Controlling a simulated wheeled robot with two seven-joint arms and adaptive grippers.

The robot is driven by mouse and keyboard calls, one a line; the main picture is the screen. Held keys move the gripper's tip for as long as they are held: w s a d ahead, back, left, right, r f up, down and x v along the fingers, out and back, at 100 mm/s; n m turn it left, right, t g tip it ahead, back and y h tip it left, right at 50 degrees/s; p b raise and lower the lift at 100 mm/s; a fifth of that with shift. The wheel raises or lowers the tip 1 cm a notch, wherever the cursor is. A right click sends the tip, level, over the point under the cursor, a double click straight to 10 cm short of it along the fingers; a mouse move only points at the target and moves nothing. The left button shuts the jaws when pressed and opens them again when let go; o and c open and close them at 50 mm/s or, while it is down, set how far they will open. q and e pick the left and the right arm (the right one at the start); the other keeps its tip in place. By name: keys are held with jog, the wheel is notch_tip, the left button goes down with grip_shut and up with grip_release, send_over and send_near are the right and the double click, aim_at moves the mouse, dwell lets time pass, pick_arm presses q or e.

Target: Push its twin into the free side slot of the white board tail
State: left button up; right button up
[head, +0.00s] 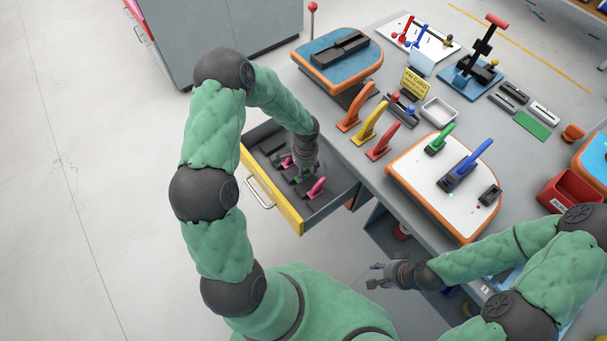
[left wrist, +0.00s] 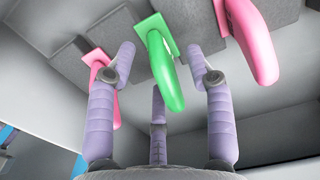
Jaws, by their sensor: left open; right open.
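The white board tail (head: 415,185) with an orange rim lies on the bench. It carries a green fin (head: 440,139) on one side, a blue fin (head: 473,160) in the middle, and an empty dark side slot (head: 490,195) near its right edge. A matching green fin (left wrist: 164,68) stands in the open drawer (head: 272,203) between two pink fins. My left gripper (head: 305,170) is open, reaching down into the drawer; in its wrist view its fingers lie on either side of the green fin, apart from it. My right gripper (head: 377,276) is open and empty, low in front of the bench.
Pink fins (head: 317,187) stand close to the green one on grey blocks. Orange, yellow and red fins (head: 368,124) stand on the bench between the drawer and the white board. A blue board (head: 325,70), a grey tray (head: 438,111) and a red bin (head: 570,190) are around.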

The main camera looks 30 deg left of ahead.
pick_arm(q)
jog(key=shift+f, duration=0.6)
grip_shut()
jog(key=shift+r, duration=0.1)
